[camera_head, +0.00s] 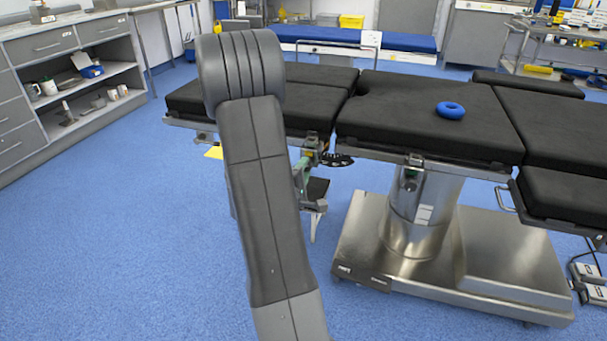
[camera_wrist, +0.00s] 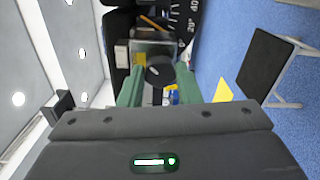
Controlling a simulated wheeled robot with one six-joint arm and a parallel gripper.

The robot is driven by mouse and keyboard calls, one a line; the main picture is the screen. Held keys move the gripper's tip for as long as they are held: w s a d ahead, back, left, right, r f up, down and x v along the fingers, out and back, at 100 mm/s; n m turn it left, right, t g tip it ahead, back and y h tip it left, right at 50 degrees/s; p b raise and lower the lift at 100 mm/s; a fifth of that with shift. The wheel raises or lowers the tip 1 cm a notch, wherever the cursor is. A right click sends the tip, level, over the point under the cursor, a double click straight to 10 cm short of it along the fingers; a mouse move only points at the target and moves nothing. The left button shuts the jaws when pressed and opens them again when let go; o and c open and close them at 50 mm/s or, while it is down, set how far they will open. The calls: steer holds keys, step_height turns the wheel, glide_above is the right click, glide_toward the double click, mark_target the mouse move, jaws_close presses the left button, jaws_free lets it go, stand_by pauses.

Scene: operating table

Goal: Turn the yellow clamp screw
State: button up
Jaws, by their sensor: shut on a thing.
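The clamp (camera_wrist: 152,48) sits at the rail of the operating table, with a dark round knob (camera_wrist: 159,74) facing my wrist camera. My gripper's green fingers (camera_wrist: 158,88) stand on either side of this knob and are shut on it. The knob looks black; small yellow patches show just beside and behind it, so I cannot tell which part is the yellow screw. In the head view my gripper (camera_head: 303,170) is at the table's side rail, partly hidden by my own arm. A black dial with white numbers (camera_head: 338,160) is right beside the clamp.
A small dark step (camera_wrist: 264,64) and a yellow sheet (camera_wrist: 222,92) are on the blue floor nearby.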

steer(key=m+b, duration=0.1)
steer(key=m, duration=0.1)
steer(key=m+b, duration=0.1)
steer(key=m, duration=0.1)
steer(key=shift+f+m, duration=0.2)
steer(key=shift+m, duration=0.1)
steer(key=m+b, duration=0.1)
steer(key=m, duration=0.2)
steer(key=shift+m+b, duration=0.35)
steer(key=shift+m, duration=0.05)
steer(key=shift+a+m+b, duration=0.15)
steer(key=shift+m+b, duration=2.4)
steer(key=shift+m, duration=8.85)
steer(key=o, duration=1)
steer(key=shift+r, duration=0.1)
steer(key=shift+c, duration=0.2)
